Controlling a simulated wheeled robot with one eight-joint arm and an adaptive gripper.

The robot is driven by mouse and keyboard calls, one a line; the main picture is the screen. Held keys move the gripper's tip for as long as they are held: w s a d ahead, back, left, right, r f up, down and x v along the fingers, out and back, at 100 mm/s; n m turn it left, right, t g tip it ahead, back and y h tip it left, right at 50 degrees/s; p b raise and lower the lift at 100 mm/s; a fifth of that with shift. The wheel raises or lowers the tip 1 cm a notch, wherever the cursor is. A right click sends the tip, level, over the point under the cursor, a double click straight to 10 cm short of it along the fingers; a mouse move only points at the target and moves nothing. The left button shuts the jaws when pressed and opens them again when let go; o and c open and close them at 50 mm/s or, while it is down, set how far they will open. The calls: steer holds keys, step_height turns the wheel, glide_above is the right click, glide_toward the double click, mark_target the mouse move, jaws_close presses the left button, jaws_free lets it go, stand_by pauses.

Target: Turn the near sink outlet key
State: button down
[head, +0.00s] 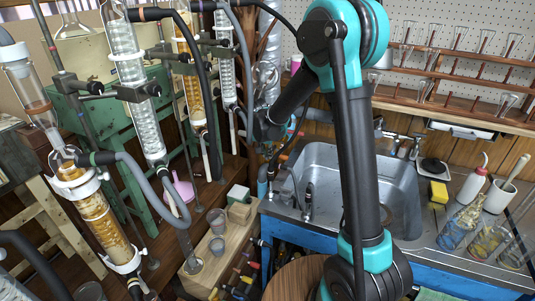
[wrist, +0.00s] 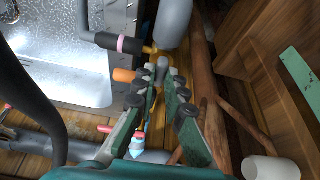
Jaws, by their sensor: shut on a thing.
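In the wrist view my gripper (wrist: 165,80) has its two ridged fingers drawn in around a small grey piece (wrist: 161,66), which looks like the near sink outlet key. Brass fittings (wrist: 150,49) show just beyond it. An orange cylinder (wrist: 124,75) lies just left of the fingertips, apart from the grip. In the head view my gripper (head: 267,126) is beside the left end of the steel sink (head: 400,172). Its fingertips and the key are too dark and small to make out there. How far the key is turned cannot be told.
A grey pipe with a pink band (wrist: 126,44) and a thick grey cylinder (wrist: 174,22) are close beyond the fingers. Brown branching posts (wrist: 205,70) stand to the right. Glass condensers (head: 140,110) with hoses crowd the left. A yellow sponge (head: 438,191) sits right of the sink.

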steer(key=shift+m, duration=0.5)
steer(key=c, duration=1.6)
jaws_free()
steer(key=v, duration=1.2)
steer(key=shift+a, duration=0.2)
